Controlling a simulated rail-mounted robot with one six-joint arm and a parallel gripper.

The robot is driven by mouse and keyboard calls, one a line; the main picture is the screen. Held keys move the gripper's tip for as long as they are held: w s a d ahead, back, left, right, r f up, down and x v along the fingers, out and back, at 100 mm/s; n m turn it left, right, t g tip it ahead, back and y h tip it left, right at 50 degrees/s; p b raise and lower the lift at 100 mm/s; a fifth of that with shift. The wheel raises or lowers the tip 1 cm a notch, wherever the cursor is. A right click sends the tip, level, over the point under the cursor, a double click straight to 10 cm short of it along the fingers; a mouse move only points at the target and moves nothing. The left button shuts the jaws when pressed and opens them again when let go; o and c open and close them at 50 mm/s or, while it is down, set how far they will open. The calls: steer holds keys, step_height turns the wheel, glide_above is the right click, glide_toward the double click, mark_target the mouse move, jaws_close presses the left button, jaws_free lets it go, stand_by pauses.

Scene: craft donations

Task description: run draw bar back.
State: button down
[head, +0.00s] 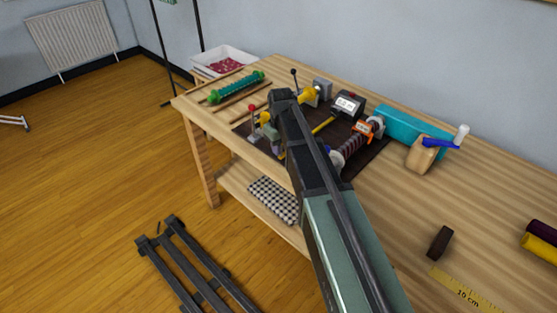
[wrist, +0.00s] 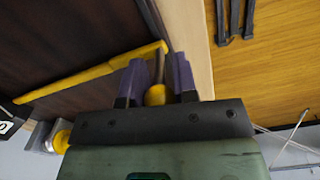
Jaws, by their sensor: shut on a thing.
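My gripper (wrist: 160,75) has two purple fingers shut on a yellow rounded knob (wrist: 155,95), seen between them in the wrist view. A yellow bar (wrist: 85,76) lies along the dark board (wrist: 60,40) beside the fingers; I take the knob to be part of this draw bar, but the joint is hidden. In the head view the yellow bar (head: 323,126) runs across the dark board on the wooden bench. My gripper (head: 277,148) is low at the board's front edge there, partly hidden by my arm.
A red-knobbed lever (head: 252,110), a grey box with a dial (head: 348,103) and a coiled spool (head: 348,148) crowd the board. A teal box (head: 412,130) and wooden block with blue crank (head: 422,155) stand right.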

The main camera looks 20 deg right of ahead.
steer(key=w+a, duration=0.2)
steer(key=w, duration=0.1)
steer(key=shift+w, duration=0.2)
steer(key=c, duration=0.9)
jaws_free()
steer(key=shift+r, duration=0.1)
